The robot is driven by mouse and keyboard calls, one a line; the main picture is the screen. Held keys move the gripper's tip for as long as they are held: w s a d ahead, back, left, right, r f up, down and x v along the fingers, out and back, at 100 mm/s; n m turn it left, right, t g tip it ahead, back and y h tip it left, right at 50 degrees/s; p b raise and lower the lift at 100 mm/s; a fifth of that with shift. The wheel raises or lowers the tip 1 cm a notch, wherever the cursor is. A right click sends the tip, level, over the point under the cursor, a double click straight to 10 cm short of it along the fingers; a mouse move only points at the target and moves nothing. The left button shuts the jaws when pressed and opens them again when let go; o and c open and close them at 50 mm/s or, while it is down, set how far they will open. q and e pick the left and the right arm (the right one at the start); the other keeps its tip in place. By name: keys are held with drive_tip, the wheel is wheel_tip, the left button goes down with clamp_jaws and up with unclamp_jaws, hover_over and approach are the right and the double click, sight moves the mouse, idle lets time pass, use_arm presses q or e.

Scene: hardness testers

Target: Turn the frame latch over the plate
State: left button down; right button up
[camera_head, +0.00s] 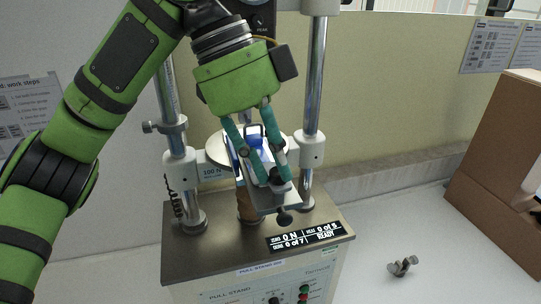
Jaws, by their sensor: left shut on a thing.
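My left gripper (256,178), green with teal fingers, reaches down from the top onto the fixture between the columns of the pull stand (190,255). Its fingers are closed on a small part at the fixture, which seems to be the frame latch; the fingers cover most of it. A blue piece and a dark loop (253,131) show between the fingers. A pale plate (288,200) with dark knobs sticks out just below the fingertips. A round metal plate (216,150) lies behind. My right gripper is not in view.
The stand's two chrome columns (314,85) rise close on both sides of the gripper. A display (304,238) reading READY sits at the front edge. A small metal clamp-like part (403,266) lies on the white table at right, near a brown box (500,185).

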use_arm(q)
drive_tip(key=shift+f+m, duration=0.2)
drive_tip(key=shift+m, duration=0.1)
idle(0.4)
drive_tip(key=c, duration=1.1)
unclamp_jaws()
drive_tip(key=shift+w+d, duration=0.1)
drive_tip(key=shift+r, duration=0.1)
drive_tip(key=shift+r, duration=0.1)
drive_tip(key=v, duration=1.1)
drive_tip(key=shift+w+r, duration=0.15)
drive_tip(key=shift+r, duration=0.25)
